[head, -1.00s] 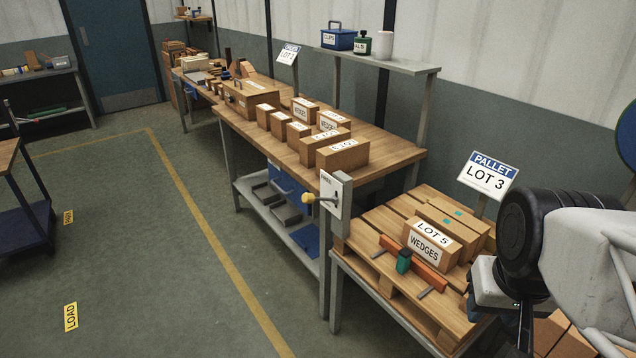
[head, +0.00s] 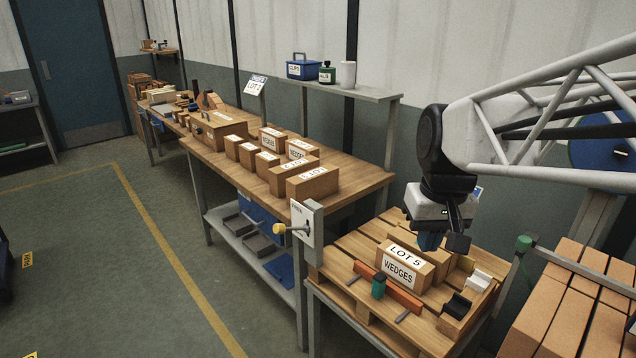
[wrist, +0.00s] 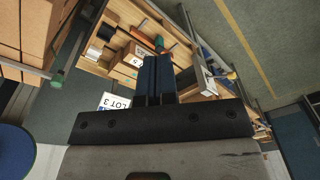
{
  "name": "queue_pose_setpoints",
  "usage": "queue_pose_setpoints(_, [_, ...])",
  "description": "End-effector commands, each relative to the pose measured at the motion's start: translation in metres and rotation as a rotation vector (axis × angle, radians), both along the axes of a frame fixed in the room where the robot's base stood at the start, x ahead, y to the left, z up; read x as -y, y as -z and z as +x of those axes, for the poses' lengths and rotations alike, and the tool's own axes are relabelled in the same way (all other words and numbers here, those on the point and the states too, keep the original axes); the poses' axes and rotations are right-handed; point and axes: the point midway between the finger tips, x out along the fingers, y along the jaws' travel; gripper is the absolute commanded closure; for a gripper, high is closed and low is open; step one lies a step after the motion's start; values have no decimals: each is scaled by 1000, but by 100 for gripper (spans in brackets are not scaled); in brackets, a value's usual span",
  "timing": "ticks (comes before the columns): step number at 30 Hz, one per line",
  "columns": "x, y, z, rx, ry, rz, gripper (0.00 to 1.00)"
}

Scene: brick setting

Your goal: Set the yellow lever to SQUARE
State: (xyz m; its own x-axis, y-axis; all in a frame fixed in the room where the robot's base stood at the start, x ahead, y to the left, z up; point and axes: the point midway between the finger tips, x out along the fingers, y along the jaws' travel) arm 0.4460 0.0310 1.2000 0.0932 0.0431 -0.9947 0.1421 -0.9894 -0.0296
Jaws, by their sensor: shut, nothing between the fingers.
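The yellow lever (head: 279,229) has a round yellow knob and sticks out to the left from a pale upright plate (head: 308,228) at the near corner of the long workbench. The plate's markings are too small to read, so I cannot tell which setting it is at. In the wrist view the yellow knob (wrist: 232,75) shows right of the fingers. My gripper (head: 430,242) points down above the pallet bench, behind the LOT 5 box and to the right of the lever, well apart from it. Its blue fingers (wrist: 156,72) are together and empty.
The LOT 5 WEDGES box (head: 403,264) and an orange bar with a green handle (head: 378,287) lie on the pallet (head: 340,268). Several boxes stand on the workbench (head: 352,183). Stacked orange-brown blocks (head: 565,310) are at right. The floor left of the lever is clear.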

Motion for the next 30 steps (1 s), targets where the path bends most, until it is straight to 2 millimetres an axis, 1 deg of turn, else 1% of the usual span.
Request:
queue_pose_setpoints(1, [-3, -2, 10, -9, -11, 2, 100])
queue_pose_setpoints(3, [-8, -6, 22, -20, -25, 5, 100])
queue_pose_setpoints(16, [-37, -21, 99, -95, -121, 25, 100])
queue_pose_setpoints(22, [-53, -24, 134, -128, -167, 35, 100])
queue_pose_setpoints(30, [-77, -24, 182, -173, -228, 51, 100])
